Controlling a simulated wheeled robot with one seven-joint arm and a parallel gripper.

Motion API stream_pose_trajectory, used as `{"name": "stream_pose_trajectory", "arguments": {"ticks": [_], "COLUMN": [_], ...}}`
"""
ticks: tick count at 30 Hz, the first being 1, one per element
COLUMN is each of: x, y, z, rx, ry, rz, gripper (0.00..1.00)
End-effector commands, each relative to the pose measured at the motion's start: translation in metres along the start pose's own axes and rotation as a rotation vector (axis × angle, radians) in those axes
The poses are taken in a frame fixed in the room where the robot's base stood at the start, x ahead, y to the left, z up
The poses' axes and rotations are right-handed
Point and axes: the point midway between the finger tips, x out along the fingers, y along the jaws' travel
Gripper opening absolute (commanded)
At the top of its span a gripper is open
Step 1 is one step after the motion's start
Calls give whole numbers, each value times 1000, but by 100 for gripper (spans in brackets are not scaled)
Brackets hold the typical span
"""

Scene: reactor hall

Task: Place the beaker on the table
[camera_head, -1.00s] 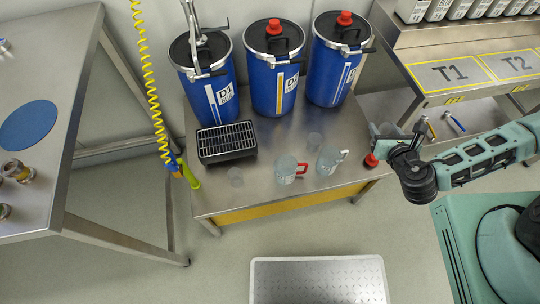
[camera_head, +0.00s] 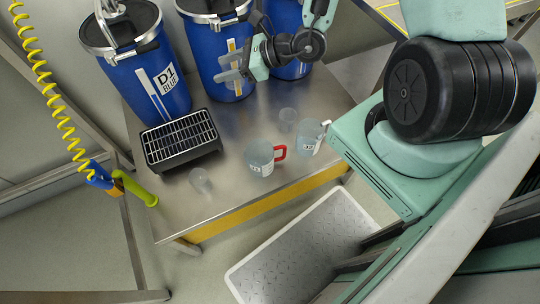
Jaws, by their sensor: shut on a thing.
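My gripper (camera_head: 232,68) is in front of the middle blue drum, above the back of the steel table (camera_head: 225,195). It is shut on a pale, clear thing that looks like the beaker; its outline is hard to make out against the drum. On the table stand a clear beaker with a red handle (camera_head: 260,158), one with a white handle (camera_head: 311,138), a small clear beaker (camera_head: 288,115) and another small clear vessel (camera_head: 201,181) near the front left.
Blue drums (camera_head: 150,75) stand along the table's back. A black grated box (camera_head: 181,141) sits at its left. A metal step (camera_head: 300,250) lies before the table.

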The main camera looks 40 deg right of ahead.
Motion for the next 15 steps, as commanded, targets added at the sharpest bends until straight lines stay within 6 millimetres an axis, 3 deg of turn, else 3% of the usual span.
{"name": "stream_pose_trajectory", "arguments": {"ticks": [1, 6, 15], "x": [12, 25, 32], "y": [6, 34, 65], "z": [-18, -40, -92], "rx": [-43, -151, -294], "ry": [1, 0, -3], "rz": [72, 335, 700], "gripper": [22, 22, 22]}}
